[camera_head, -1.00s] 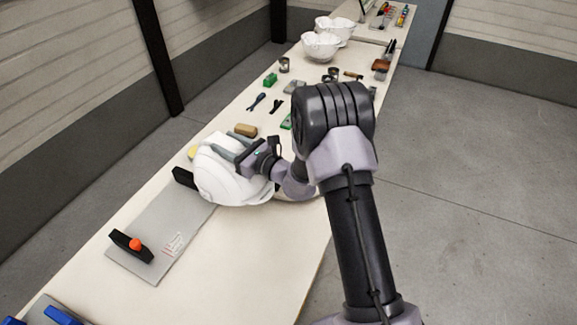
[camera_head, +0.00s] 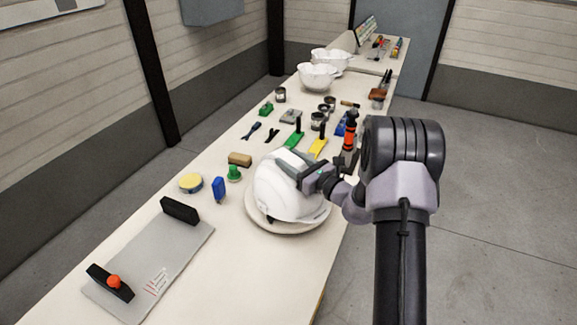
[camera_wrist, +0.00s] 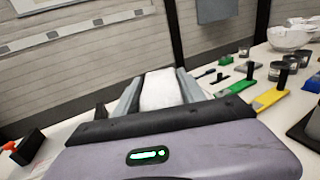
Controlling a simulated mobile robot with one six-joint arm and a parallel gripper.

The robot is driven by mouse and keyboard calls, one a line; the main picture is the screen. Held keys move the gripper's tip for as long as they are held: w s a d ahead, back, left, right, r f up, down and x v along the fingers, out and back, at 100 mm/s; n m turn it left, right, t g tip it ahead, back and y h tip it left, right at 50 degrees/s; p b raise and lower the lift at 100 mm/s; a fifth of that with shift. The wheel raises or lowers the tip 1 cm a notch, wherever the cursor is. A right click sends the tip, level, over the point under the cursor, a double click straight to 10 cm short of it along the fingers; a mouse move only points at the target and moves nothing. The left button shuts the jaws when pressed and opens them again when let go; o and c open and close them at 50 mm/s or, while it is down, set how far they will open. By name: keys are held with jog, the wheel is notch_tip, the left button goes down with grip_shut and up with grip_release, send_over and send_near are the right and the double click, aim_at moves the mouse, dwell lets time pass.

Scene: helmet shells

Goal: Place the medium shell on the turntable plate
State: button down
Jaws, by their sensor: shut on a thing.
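The white helmet shell (camera_head: 283,190) is at the middle of the table in the head view, over the round pale turntable plate (camera_head: 262,222). The shell looks slightly tilted, and I cannot tell whether it rests fully on the plate. My gripper (camera_head: 300,172) is shut on the shell's upper right part. In the wrist view my gripper (camera_wrist: 160,95) has its two grey fingers on either side of the white shell (camera_wrist: 160,88). The shell hides most of the plate, whose left and front rim shows.
A grey board (camera_head: 150,262) with black end blocks lies at the front left. A yellow round tin (camera_head: 191,183), a blue item (camera_head: 219,188), a green knob (camera_head: 234,173) and a brown block (camera_head: 240,159) stand left of the plate. White shells (camera_head: 317,77) stand farther back.

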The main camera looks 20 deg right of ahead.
aim_at(289, 152)
jog(key=w, duration=0.3)
jog(key=w+d, duration=0.1)
jog(key=shift+w+f+b, duration=0.25)
jog(key=shift+w+b, duration=0.05)
jog(key=shift+b, duration=0.05)
jog(key=f+b, duration=0.1)
jog(key=f, duration=0.1)
jog(key=f+b, duration=0.1)
jog(key=shift+w+f, duration=0.2)
jog(key=shift+f, duration=0.2)
jog(key=shift+r, duration=0.2)
jog(key=shift+f, duration=0.2)
jog(key=c, duration=0.7)
grip_release()
